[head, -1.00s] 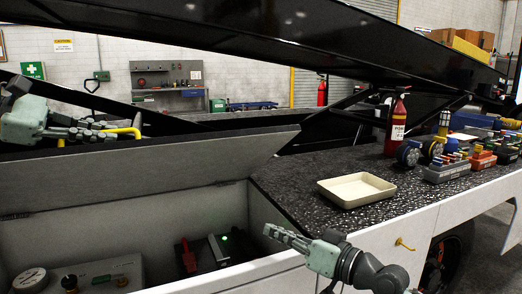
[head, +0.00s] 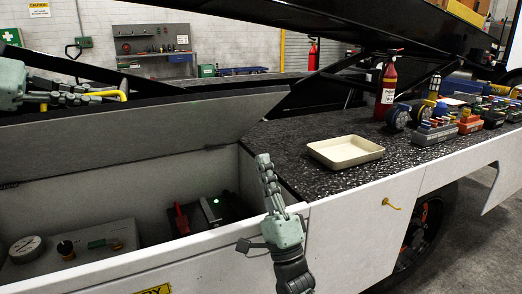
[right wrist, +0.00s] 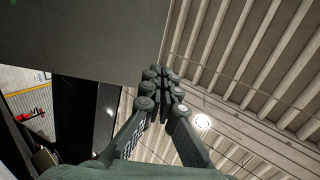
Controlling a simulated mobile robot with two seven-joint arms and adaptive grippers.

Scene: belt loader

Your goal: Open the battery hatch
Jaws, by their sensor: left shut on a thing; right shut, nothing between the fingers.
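The grey battery hatch (head: 150,130) stands raised and tilted over the open compartment at the left of the head view. Inside the compartment a dark unit (head: 205,214) shows a red clamp-like part (head: 182,219) and a small green light. My right gripper (head: 264,162) is shut and empty, pointing upward in front of the compartment's right end. In the right wrist view my right gripper's fingers (right wrist: 162,75) are together, with the ceiling behind and a grey surface at upper left.
A cream tray (head: 345,152) lies on the dark speckled deck right of the compartment. Behind it are a fire extinguisher (head: 386,90) and several coloured items. A dark beam spans overhead.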

